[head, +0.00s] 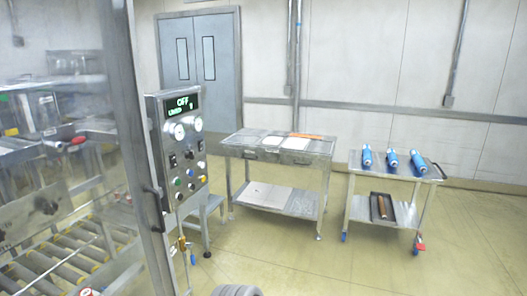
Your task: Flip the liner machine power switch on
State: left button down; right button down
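The liner machine's control panel (181,148) stands upright at centre left in the head view. Its display (182,105) reads "OFF" in green, with a smaller line below that seems to read "LINED" and a digit. Two round gauges sit under the display. Below them are small black switches (188,155); their lever positions are too small to tell, and I cannot tell which one is the power switch. Lower down are several coloured buttons (178,182). Neither of my grippers is in view.
A clear guard door with a dark handle (152,191) stands left of the panel, before a roller conveyor (60,258). A steel table (277,150) and a cart (392,168) with blue cylinders stand to the right. The floor (300,262) in front is mostly clear.

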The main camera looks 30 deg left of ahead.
aim_at(173, 162)
jog(key=u, duration=0.25)
jog(key=i, duration=1.5)
jog(key=u, duration=1.6)
jog(key=i, duration=0.5)
jog(key=u, duration=0.45)
